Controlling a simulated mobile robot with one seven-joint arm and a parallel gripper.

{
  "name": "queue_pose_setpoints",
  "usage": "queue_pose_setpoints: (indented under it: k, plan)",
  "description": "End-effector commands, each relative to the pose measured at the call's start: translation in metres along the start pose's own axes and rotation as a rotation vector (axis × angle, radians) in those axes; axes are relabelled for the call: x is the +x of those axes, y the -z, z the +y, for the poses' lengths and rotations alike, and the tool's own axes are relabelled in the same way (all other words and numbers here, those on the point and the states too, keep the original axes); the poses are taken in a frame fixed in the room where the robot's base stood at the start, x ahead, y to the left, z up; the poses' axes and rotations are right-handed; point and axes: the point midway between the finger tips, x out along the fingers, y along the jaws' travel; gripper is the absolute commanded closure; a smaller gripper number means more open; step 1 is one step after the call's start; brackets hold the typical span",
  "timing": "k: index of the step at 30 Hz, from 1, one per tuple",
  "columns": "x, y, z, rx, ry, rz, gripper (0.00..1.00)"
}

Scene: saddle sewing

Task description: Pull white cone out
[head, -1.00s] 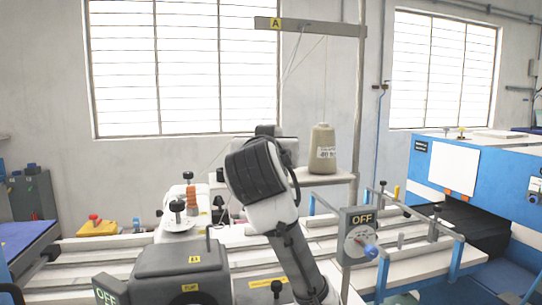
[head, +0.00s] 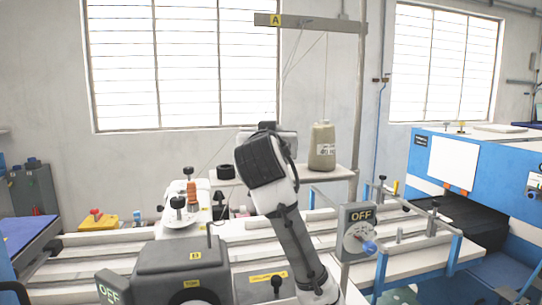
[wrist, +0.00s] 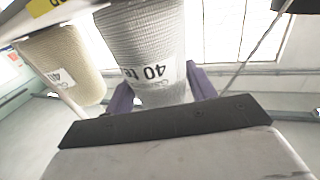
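The white cone (wrist: 145,45), with a "40" label, fills the upper middle of the wrist view. My gripper (wrist: 163,92) has its purple fingers on either side of the cone's lower part, close to its sides. Whether both fingers press on it is not clear. In the head view my arm hides the white cone and the fingers. A beige cone (head: 322,148) stands upright on the shelf (head: 338,173), right of my arm. The beige cone also shows in the wrist view (wrist: 62,62), left of the white cone and apart from it.
A thread stand with a crossbar (head: 312,24) rises above the shelf, with threads running down from it. A black ring (head: 226,169) sits on the shelf left of my arm. A switch box marked OFF (head: 358,232) stands lower right. A blue machine (head: 470,175) is at far right.

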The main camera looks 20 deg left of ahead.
Motion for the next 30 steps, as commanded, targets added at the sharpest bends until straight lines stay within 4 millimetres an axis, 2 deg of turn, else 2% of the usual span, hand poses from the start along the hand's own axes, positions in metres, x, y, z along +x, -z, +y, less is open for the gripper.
queue_pose_setpoints:
  k: [1,7,30]
  plan:
    - [0.0,0.0,0.0,0.0,0.0,0.0,0.52]
    - [0.0,0.0,0.0,0.0,0.0,0.0,0.78]
    - [0.0,0.022,0.0,0.0,0.0,0.001,0.78]
